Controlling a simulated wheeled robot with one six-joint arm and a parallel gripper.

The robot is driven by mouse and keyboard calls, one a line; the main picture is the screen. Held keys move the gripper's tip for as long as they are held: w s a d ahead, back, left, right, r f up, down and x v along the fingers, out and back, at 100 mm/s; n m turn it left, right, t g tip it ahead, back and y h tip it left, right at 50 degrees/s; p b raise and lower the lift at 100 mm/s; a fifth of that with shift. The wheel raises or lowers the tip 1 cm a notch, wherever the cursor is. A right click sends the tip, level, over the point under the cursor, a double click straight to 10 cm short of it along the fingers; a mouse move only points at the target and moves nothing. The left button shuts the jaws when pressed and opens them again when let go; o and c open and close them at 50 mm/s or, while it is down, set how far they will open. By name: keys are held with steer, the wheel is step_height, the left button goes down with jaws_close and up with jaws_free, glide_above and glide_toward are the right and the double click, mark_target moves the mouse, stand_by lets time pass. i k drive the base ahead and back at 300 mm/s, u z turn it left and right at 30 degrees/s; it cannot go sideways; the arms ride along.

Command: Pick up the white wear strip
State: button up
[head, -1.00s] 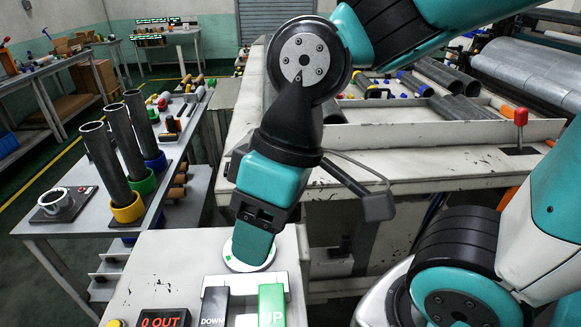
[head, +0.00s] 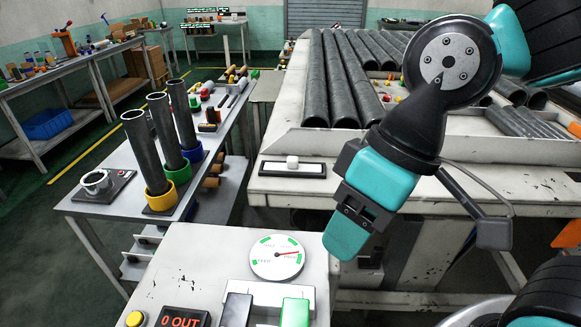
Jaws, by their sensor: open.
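A white strip (head: 272,168) lies in a thin black frame on the near left corner of the large worn table, with a small white block (head: 292,161) at its middle. It looks like the wear strip, though I see no label. My gripper (head: 343,246) hangs tilted, to the right of the strip and nearer the camera, apart from it. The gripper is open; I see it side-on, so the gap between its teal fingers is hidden. Nothing shows in it.
A control desk (head: 200,262) with a round gauge (head: 277,257) and a green lever (head: 295,312) stands in front. Long dark tubes (head: 317,90) lie on the large table. Upright tubes in a yellow cup (head: 160,198) and a blue cup stand on the left bench.

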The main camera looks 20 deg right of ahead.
mark_target(292, 165)
steer(key=k, duration=0.5)
steer(key=u, duration=2.8)
steer(key=k, duration=1.15)
steer(key=z, duration=1.55)
steer(key=i, duration=1)
